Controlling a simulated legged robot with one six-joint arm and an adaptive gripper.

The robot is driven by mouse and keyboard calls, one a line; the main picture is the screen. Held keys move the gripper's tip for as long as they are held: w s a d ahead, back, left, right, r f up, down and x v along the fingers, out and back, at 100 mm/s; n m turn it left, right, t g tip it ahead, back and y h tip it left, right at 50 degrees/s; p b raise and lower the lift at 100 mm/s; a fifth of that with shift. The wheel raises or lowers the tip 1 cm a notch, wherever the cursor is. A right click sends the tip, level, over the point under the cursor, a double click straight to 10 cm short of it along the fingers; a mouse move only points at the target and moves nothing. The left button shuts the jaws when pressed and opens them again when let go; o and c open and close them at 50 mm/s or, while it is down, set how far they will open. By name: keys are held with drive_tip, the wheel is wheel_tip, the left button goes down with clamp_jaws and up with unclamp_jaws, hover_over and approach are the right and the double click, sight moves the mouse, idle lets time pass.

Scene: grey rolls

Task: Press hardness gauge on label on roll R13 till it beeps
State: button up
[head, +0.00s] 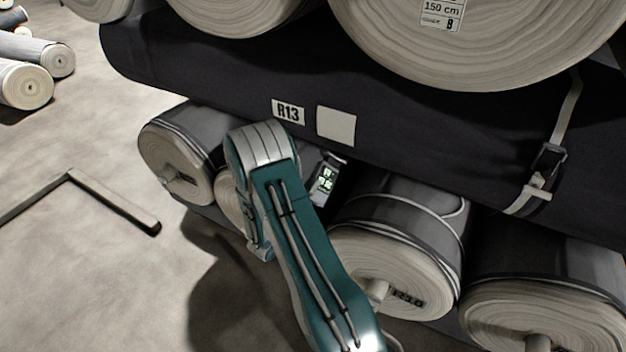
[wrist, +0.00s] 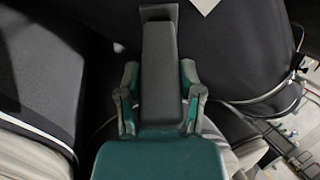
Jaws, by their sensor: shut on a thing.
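Roll R13 (head: 230,85) is a long dark roll lying across the head view. It bears a printed R13 tag (head: 288,112) and, to its right, a blank pale square label (head: 336,125). The hardness gauge (head: 326,180), with a lit green display, is below the label in the head view. In the wrist view my gripper (wrist: 159,85) is shut on the dark gauge (wrist: 158,50), a finger on each side. The gauge's wide end points up the picture, left of the pale label corner (wrist: 205,4). In the head view my arm hides the fingers. I cannot tell whether the gauge touches the roll.
Pale-ended rolls (head: 478,45) lie on top of R13. More grey rolls (head: 400,215) lie below, close to my arm. A strap with a buckle (head: 545,165) crosses R13 at the right. A low floor bar (head: 115,200) and open floor are at the left.

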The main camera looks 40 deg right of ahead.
drive_tip(key=v, duration=0.4)
drive_tip(key=shift+s+f, duration=0.35)
idle(0.4)
drive_tip(key=w+a+r+n+t+y, duration=0.2)
drive_tip(key=a+r+n+t+y, duration=0.1)
drive_tip(key=a, duration=0.4)
drive_tip(key=w+a+r+n+t+y, duration=0.3)
drive_tip(key=a+n+t+y, duration=0.2)
drive_tip(key=a+t+y, duration=0.2)
drive_tip(key=w+a+r+n+t+y, duration=0.2)
drive_tip(key=a+r+n+t+y, duration=0.1)
drive_tip(key=a+n+t+y, duration=0.1)
drive_tip(key=a+t+y, duration=0.1)
drive_tip(key=a+t, duration=0.1)
drive_tip(key=a, duration=0.1)
drive_tip(key=shift+w+a, duration=0.15)
drive_tip(key=shift+w, duration=0.05)
